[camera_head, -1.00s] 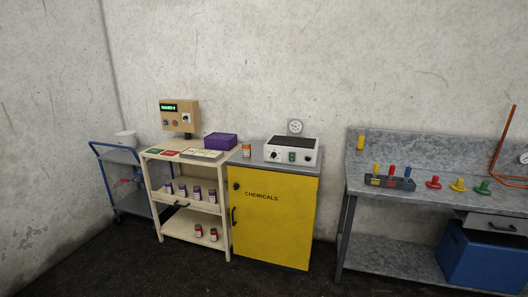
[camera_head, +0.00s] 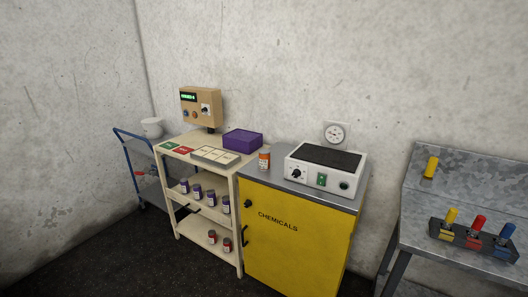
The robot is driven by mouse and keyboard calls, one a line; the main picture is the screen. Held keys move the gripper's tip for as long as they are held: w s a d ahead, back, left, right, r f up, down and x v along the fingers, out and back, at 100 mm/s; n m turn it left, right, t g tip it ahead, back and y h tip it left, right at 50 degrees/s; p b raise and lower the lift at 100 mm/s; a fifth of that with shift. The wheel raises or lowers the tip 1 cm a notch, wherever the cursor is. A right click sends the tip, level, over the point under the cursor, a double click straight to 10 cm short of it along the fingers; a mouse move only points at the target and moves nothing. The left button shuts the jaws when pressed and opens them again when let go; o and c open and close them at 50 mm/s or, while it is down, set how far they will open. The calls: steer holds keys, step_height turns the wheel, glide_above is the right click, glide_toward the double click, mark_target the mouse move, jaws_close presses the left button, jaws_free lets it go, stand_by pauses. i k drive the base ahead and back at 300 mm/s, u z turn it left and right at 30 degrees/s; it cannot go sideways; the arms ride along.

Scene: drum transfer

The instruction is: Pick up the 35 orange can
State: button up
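An orange can (camera_head: 264,160) with a white label stands upright on the grey top of the yellow chemicals cabinet (camera_head: 290,240). It is near the top's left end, between the purple box and the white device. Any number on its label is too small to read. My gripper is not in view.
A white device (camera_head: 325,168) with knobs takes up much of the cabinet top. A cream shelf cart (camera_head: 200,229) on the left holds a purple box (camera_head: 243,140), a pale tray (camera_head: 215,157) and several purple-capped and red cans. A metal workbench (camera_head: 430,210) stands at right.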

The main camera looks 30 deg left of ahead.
mark_target(265, 156)
steer(key=u, duration=0.45)
steer(key=i, duration=1.1)
steer(key=u, duration=1.6)
steer(key=i, duration=0.75)
steer(key=u, duration=0.75)
